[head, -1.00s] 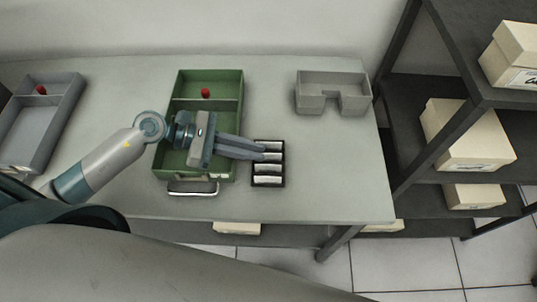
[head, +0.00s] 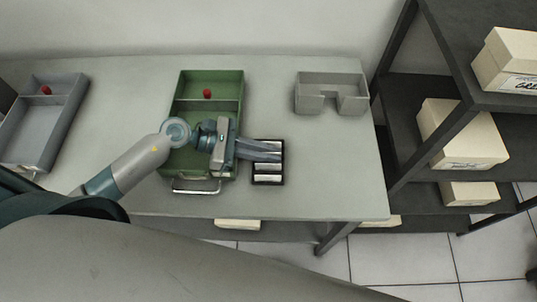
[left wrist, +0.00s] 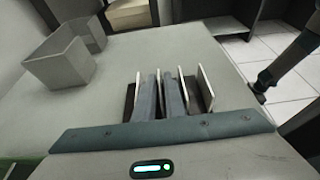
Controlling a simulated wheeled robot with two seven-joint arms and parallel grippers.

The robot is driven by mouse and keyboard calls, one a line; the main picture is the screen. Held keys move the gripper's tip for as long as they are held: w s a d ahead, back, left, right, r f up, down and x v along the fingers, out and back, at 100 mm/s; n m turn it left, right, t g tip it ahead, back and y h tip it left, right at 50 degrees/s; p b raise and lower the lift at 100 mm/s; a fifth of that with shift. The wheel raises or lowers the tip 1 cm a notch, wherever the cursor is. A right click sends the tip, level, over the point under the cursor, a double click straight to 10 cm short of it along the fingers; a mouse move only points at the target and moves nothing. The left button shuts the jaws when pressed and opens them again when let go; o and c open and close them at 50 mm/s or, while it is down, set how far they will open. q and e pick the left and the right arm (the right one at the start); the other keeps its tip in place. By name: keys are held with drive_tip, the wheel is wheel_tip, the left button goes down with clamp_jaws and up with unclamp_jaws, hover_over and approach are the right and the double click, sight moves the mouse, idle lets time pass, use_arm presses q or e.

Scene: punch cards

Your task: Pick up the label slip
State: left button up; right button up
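Several white label slips (head: 268,168) stand in a small black rack (head: 283,183) on the table, right of the green tray. In the left wrist view the slips (left wrist: 206,88) stand upright in a row. My left gripper (head: 281,151) reaches over the rack from the left, its fingertips at the slips toward the far end. In the left wrist view its fingers (left wrist: 159,92) lie on either side of one slip, with a narrow gap between them. Whether they press on it cannot be told. My right gripper is in no view.
The green tray (head: 242,88) holds a red piece (head: 207,94) in its back compartment. A grey tray (head: 72,100) with another red piece is at the left. A grey notched holder (head: 331,80) stands at the back right. A dark shelf (head: 412,185) with boxes stands right of the table.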

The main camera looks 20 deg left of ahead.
use_arm(q)
clamp_jaws()
drive_tip(key=shift+r, duration=0.1)
drive_tip(key=shift+r+b, duration=0.3)
drive_tip(key=shift+r, duration=0.2)
drive_tip(key=r, duration=0.1)
drive_tip(key=r+b, duration=0.1)
drive_tip(key=d+r, duration=0.1)
drive_tip(key=shift+s+r, duration=0.15)
drive_tip(key=shift+s, duration=0.15)
drive_tip(key=s+d+r+b, duration=0.2)
drive_tip(key=s+d+r, duration=0.3)
drive_tip(key=d, duration=0.4)
drive_tip(key=shift+d+r, duration=0.15)
drive_tip(key=shift+r, duration=0.65)
drive_tip(key=shift+w, duration=0.1)
